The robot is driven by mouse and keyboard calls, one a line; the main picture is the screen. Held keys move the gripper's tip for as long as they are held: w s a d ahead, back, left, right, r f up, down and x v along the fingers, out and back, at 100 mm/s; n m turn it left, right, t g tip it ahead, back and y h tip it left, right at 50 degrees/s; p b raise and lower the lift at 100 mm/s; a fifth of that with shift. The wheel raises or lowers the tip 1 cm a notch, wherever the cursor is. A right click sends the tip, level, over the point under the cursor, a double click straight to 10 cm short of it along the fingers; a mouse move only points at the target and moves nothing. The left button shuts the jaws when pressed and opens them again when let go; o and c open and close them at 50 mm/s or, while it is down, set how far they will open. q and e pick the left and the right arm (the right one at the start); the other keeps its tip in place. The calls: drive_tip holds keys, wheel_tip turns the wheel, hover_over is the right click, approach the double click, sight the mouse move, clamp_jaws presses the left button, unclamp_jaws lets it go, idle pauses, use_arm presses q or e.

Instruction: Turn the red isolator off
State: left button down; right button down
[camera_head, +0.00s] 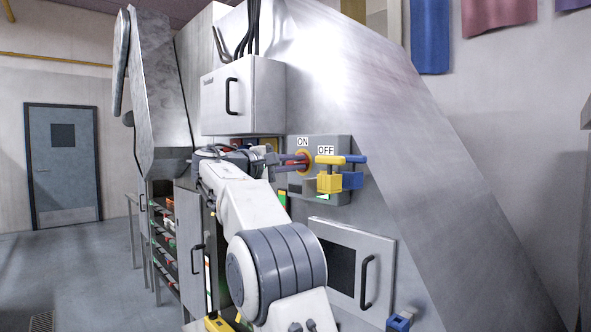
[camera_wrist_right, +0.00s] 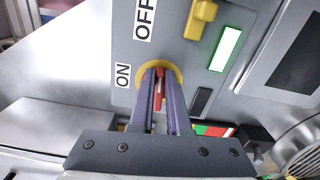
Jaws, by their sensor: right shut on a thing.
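The red isolator (camera_wrist_right: 158,88) is a red handle on a round yellow plate, set in a grey panel (camera_head: 343,143) on the machine. An ON label (camera_head: 303,142) is above it and an OFF label (camera_head: 326,150) to its right in the head view. My right gripper (camera_head: 302,162) reaches the isolator from the left. In the wrist view its two purple-grey fingers (camera_wrist_right: 160,80) are shut around the red handle, one on each side. The fingers partly hide the handle, so its exact angle is hard to tell. My left gripper is not in view.
Yellow (camera_head: 329,180) and blue (camera_head: 352,178) padlock-like blocks hang right of the isolator. A lit green-white indicator (camera_wrist_right: 225,48) is on the panel. A cabinet (camera_head: 262,90) juts out above, and a handled hatch (camera_head: 382,255) is below. Open floor lies at left.

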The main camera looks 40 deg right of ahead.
drive_tip(key=shift+f+m+b, duration=0.2)
drive_tip(key=shift+m+b, duration=0.1)
drive_tip(key=shift+m, duration=0.3)
drive_tip(key=c, duration=0.9)
unclamp_jaws()
drive_tip(key=shift+a, duration=0.15)
drive_tip(key=a, duration=0.7)
drive_tip(key=a+b, duration=0.1)
drive_tip(key=a, duration=0.2)
drive_tip(key=shift+s+a, duration=0.15)
drive_tip(key=shift+s, duration=0.25)
